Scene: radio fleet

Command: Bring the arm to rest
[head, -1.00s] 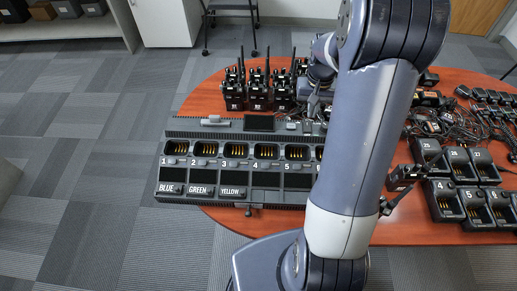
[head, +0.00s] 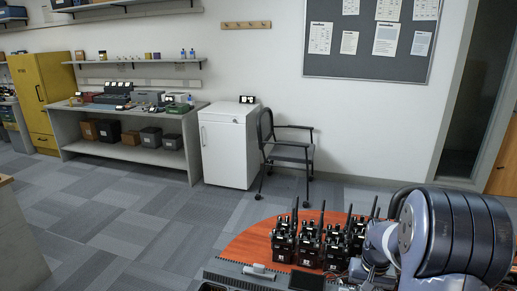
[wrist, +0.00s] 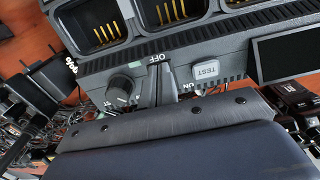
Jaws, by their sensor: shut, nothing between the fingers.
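My arm (head: 455,235) shows at the lower right of the head view, its large joint over the red table. My gripper (wrist: 165,83) shows in the wrist view as two narrow grey fingers close together, with nothing seen between them. In the head view the gripper cannot be made out clearly behind the arm.
Several black radios (head: 310,245) stand upright on the red table (head: 258,240), left of my arm. The charger's back edge (head: 235,272) shows at the bottom. Beyond are a chair (head: 285,150), a white cabinet (head: 225,150) and a workbench (head: 130,145). Carpet floor at left is clear.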

